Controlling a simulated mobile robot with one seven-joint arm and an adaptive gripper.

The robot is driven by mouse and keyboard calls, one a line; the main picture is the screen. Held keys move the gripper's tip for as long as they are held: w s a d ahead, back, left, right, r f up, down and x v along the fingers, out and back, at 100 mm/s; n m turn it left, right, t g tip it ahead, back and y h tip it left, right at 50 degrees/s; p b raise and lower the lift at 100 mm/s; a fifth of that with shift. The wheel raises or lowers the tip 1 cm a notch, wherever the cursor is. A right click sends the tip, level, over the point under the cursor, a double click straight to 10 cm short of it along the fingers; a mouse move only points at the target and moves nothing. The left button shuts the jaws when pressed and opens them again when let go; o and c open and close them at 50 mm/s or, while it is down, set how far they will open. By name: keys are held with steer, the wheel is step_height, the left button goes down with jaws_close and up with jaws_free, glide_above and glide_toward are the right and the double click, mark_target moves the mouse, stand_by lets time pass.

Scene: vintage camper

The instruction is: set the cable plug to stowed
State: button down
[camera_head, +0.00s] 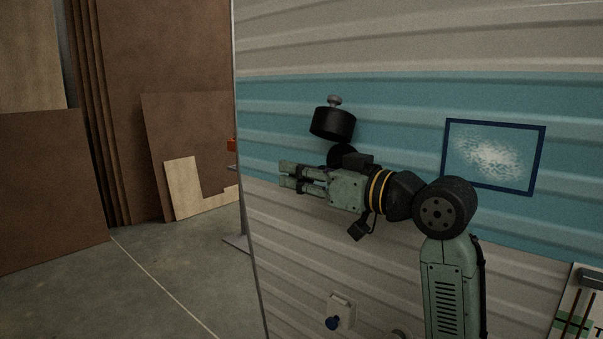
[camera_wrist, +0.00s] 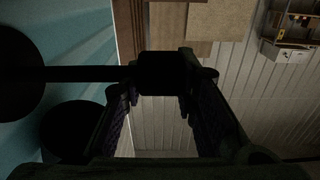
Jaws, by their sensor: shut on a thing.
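My gripper (camera_head: 284,175) reaches left along the camper's side wall in the head view. In the wrist view, my gripper (camera_wrist: 163,95) has its two fingers on either side of a dark block (camera_wrist: 163,73) and is shut on it. A dark bar (camera_wrist: 85,74) runs from the block to the left, towards a black round shape. The block is too dark to tell whether it is the cable plug. A white wall box with a blue round part (camera_head: 333,323) sits low on the wall, below my gripper; I cannot tell whether that is a plug or a socket.
A black cylinder with a grey knob (camera_head: 332,124) stands out from the wall just above my gripper. A blue-framed picture (camera_head: 493,156) hangs to the right. Brown boards (camera_head: 185,150) lean at the left, beyond open floor. The wrist view shows a shelf unit (camera_wrist: 292,25).

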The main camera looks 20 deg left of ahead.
steer(key=w+d, duration=0.1)
steer(key=w, duration=0.1)
steer(key=w+d+p, duration=0.1)
steer(key=w, duration=0.2)
steer(key=w+p, duration=0.1)
steer(key=w, duration=0.1)
steer(key=shift+w+d, duration=0.2)
steer(key=shift+d, duration=0.2)
steer(key=c, duration=1.2)
jaws_free()
steer(key=shift+c, duration=0.2)
steer(key=v, duration=1.2)
steer(key=shift+c, duration=0.3)
